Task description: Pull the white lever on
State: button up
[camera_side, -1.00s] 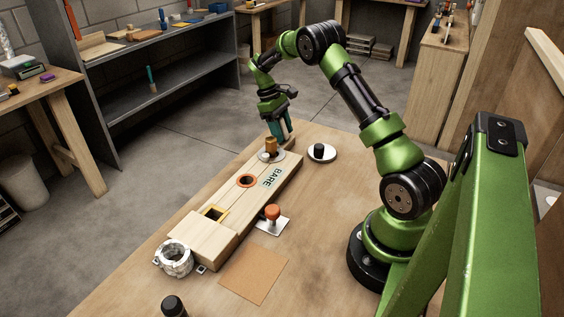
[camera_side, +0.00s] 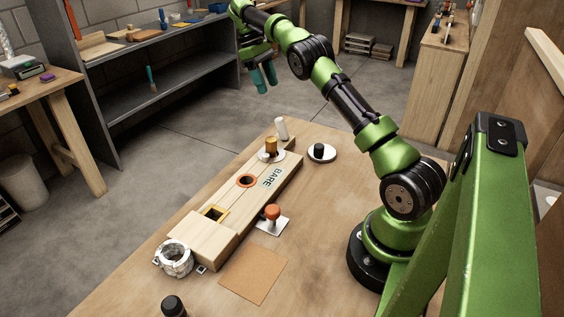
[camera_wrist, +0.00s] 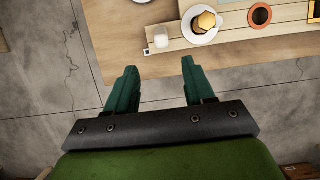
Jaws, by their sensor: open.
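The white lever (camera_side: 282,129) stands at the far end of the wooden block (camera_side: 283,190) marked BARE, just behind the brass piece (camera_side: 271,147) on its white disc. The lever also shows from above in the wrist view (camera_wrist: 161,38), near the table edge. My gripper (camera_side: 264,78) is raised high beyond the far end of the table, over the floor and apart from the lever. In the wrist view its two teal fingers (camera_wrist: 158,72) are spread with nothing between them.
A grey shelf (camera_side: 150,90) stands behind at left.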

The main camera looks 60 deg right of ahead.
jog(key=shift+w+a+r, duration=0.1)
jog(key=shift+w+r, duration=0.2)
jog(key=shift+r, duration=0.2)
